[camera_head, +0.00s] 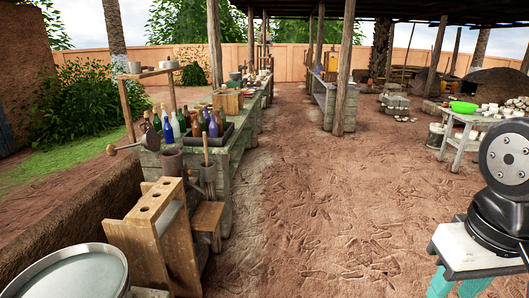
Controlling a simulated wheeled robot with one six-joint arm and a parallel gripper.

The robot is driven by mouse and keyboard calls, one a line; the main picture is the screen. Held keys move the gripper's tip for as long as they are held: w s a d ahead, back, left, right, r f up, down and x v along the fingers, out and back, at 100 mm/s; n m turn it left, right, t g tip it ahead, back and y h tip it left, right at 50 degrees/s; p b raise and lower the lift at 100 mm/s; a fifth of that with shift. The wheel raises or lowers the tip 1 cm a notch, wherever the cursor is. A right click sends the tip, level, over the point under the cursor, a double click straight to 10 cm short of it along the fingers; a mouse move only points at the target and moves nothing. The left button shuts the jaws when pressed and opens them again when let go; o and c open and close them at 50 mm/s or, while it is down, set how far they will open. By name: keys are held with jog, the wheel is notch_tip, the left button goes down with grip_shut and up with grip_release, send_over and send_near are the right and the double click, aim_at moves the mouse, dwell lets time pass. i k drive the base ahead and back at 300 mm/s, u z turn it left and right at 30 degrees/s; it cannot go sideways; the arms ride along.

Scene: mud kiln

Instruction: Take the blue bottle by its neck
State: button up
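Several bottles stand close together at the near end of the long workbench (232,141) on the left. A deep blue bottle (213,127) stands upright at the right side of this group, in or behind a dark tray (226,134). My gripper is not in view; only part of my arm shows at the right edge, far from the bottles.
A wooden rack with holes (156,205) and a dark pot (172,161) stand in front of the bench. A round metal pan (72,275) is at lower left. A table with a green bowl (463,107) stands at right. The dirt floor (320,210) between is clear.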

aim_at(213, 128)
jog(key=z, duration=0.25)
jog(key=i, duration=1.9)
jog(key=u, duration=0.3)
jog(key=i, duration=1.9)
jog(key=u, duration=0.95)
jog(key=i, duration=0.7)
jog(key=u, duration=0.3)
